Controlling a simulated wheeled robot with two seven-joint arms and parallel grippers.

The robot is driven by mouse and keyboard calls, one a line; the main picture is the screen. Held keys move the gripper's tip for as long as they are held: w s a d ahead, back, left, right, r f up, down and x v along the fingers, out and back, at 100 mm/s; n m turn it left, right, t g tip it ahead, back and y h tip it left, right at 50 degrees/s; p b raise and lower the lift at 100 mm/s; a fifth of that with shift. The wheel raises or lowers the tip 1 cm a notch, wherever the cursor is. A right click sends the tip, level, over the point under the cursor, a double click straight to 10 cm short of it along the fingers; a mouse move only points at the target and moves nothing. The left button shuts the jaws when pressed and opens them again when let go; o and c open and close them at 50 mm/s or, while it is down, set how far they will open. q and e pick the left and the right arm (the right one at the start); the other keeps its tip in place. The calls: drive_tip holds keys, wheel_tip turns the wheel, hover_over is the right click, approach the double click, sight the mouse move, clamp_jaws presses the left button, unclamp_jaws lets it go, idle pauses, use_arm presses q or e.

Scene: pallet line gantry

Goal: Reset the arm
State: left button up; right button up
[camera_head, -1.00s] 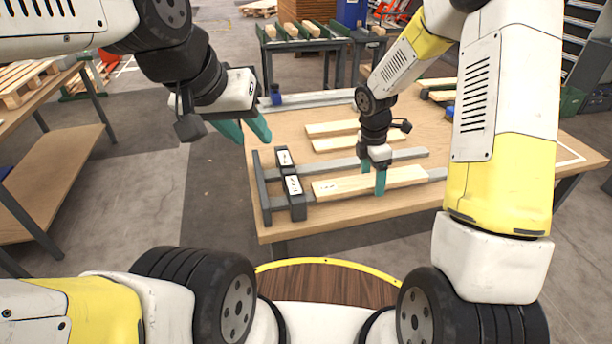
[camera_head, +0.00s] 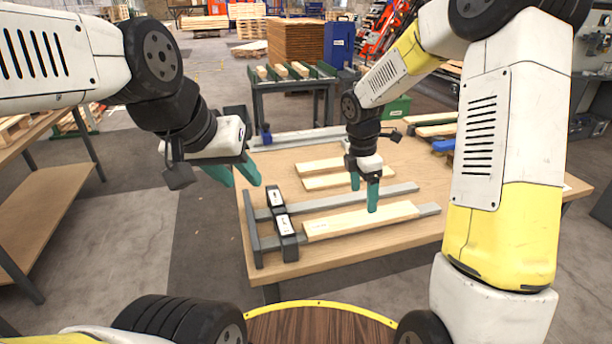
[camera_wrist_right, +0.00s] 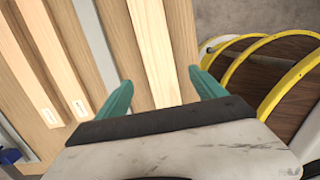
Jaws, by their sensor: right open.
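My right gripper (camera_head: 364,193) is open and empty above a pale wooden board (camera_head: 350,222) lying on the workbench (camera_head: 330,262). In the right wrist view my right gripper (camera_wrist_right: 163,92) has its two teal fingers wide apart, with a pale board (camera_wrist_right: 154,50) below in the space between them. The exact height over the board is unclear. My left gripper (camera_head: 240,176) hangs at the bench's left side, its teal fingers apart with nothing seen between them.
A metal fixture with dark labelled blocks (camera_head: 281,224) stands at the bench's left end. More boards (camera_head: 350,181) lie behind. A blue item (camera_head: 443,145) lies at the right. A green-topped stand (camera_head: 296,78) is beyond. A wooden side bench (camera_head: 45,215) is at left.

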drive_tip(key=s+d+r+m+t+y, duration=0.1)
drive_tip(key=s+r+m+t, duration=0.2)
drive_tip(key=s+r+m, duration=0.6)
drive_tip(key=s+d+r+m+t+y, duration=0.2)
drive_tip(key=s+r+m, duration=0.7)
drive_tip(key=s+m, duration=0.3)
drive_tip(key=shift+s+d+r+t+y, duration=0.3)
drive_tip(key=shift+s+t, duration=0.1)
drive_tip(key=shift+s, duration=0.2)
